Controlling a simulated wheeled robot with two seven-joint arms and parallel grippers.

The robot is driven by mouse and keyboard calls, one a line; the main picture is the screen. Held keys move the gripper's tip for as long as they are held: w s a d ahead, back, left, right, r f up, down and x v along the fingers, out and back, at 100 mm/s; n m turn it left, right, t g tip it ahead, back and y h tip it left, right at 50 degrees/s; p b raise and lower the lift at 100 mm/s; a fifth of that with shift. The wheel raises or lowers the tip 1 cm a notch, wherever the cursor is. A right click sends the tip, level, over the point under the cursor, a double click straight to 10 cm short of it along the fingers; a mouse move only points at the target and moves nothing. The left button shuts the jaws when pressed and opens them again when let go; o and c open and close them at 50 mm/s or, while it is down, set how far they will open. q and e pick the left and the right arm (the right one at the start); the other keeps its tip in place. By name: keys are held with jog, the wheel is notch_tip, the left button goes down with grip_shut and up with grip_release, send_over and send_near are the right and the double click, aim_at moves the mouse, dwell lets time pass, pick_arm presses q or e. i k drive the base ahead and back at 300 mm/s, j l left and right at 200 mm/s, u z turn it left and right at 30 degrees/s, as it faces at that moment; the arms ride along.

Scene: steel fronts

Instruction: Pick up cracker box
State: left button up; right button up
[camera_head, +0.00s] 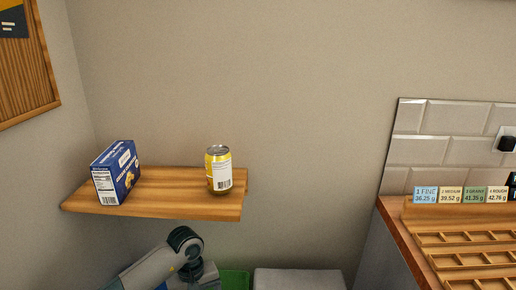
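A blue cracker box (116,172) stands upright at the left end of a wooden wall shelf (170,206). Its narrow white label side and blue front face toward me. My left arm comes in at the bottom of the head view, below the shelf and to the right of the box. Its gripper is not clearly visible, as the arm's lower part runs out of the frame. My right gripper is not in view. Nothing touches the box except the shelf.
A yellow can (218,169) stands on the shelf's right part, with bare wood between it and the box. Walls are close behind and to the left. A wooden rack (462,240) sits on a counter at right. A green thing (234,280) and a pale top (298,279) lie below.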

aim_at(116, 171)
jog(key=k, duration=0.95)
